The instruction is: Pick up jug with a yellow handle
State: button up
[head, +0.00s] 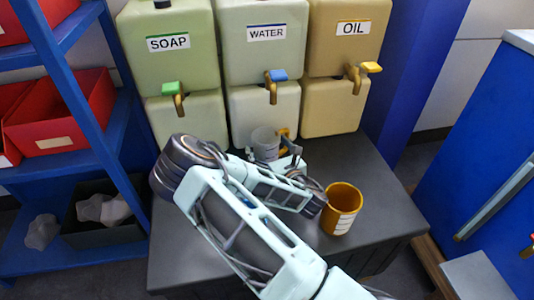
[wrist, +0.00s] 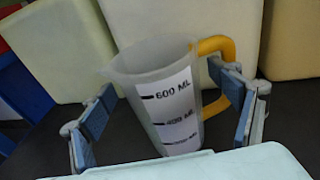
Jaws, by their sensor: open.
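The jug (wrist: 155,95) is clear and whitish, with a white scale label marked 600 ML and a yellow handle (wrist: 218,46) on its right. It stands upright in front of the dispensers and also shows in the head view (head: 264,143), partly hidden behind my gripper (head: 290,162). In the wrist view my gripper (wrist: 163,90) is open, with one blue-padded finger on each side of the jug. The right finger overlaps the handle in the picture. I cannot tell whether either finger touches the jug.
Soap (head: 168,42), water (head: 265,33) and oil (head: 349,28) dispensers line the back of the dark table (head: 180,240). An orange mug (head: 342,208) stands to the right of my arm. Blue shelves (head: 75,90) with red bins (head: 62,115) are at left.

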jog(key=shift+x, duration=0.85)
jog(key=shift+d+r, duration=0.1)
jog(key=shift+c, duration=0.5)
jog(key=c, duration=1.4)
